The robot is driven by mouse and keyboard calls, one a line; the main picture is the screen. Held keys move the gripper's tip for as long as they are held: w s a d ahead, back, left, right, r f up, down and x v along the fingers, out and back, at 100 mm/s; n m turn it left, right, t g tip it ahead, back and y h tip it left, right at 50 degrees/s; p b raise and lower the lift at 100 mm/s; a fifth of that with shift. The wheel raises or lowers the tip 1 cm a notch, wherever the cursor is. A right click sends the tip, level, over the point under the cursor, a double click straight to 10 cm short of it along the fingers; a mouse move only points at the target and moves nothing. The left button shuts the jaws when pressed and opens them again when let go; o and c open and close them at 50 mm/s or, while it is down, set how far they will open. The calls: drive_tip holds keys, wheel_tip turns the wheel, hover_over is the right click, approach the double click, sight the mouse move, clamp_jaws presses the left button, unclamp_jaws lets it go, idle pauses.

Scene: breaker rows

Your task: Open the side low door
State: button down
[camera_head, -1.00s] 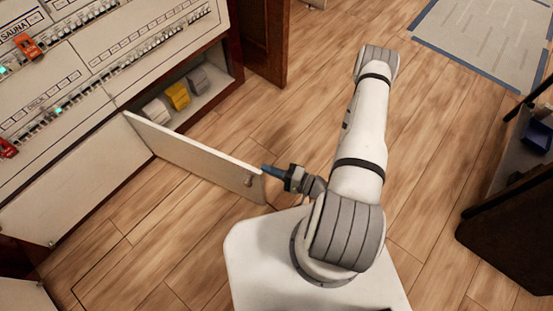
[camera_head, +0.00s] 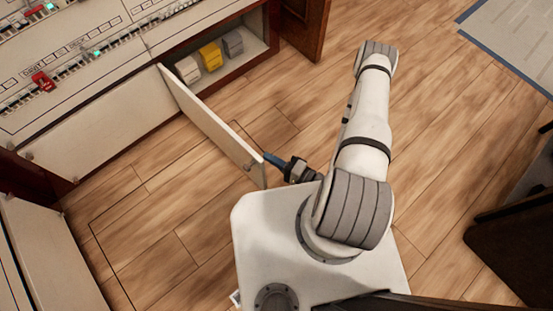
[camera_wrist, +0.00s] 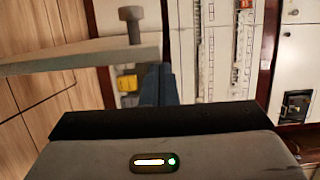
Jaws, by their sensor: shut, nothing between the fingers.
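The low door (camera_head: 212,122) is a white panel swung well out from the cabinet, hinged at its far left end. Its small round knob (camera_head: 247,166) is near the free end. My gripper (camera_head: 268,157) is shut and empty, its blue fingertips at the inner side of the door's free edge; I cannot tell whether they touch it. In the wrist view the blue fingers (camera_wrist: 158,85) are together beside the door (camera_wrist: 80,57), whose knob (camera_wrist: 132,24) stands up from it. The opened compartment holds a yellow block (camera_head: 210,56) and grey blocks (camera_head: 233,42).
The cabinet front (camera_head: 100,125) carries breaker rows, with a red switch piece (camera_head: 42,82). A brown wooden door (camera_head: 306,25) stands open beyond the compartment. Dark furniture (camera_head: 510,245) is at the right. Wooden floor between is clear.

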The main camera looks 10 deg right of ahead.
drive_tip(key=w+d+p, duration=0.1)
drive_tip(key=w+d, duration=0.1)
drive_tip(key=d, duration=0.2)
drive_tip(key=s+d+p, duration=0.2)
drive_tip(key=s, duration=0.7)
drive_tip(key=shift+s, duration=0.15)
idle(0.4)
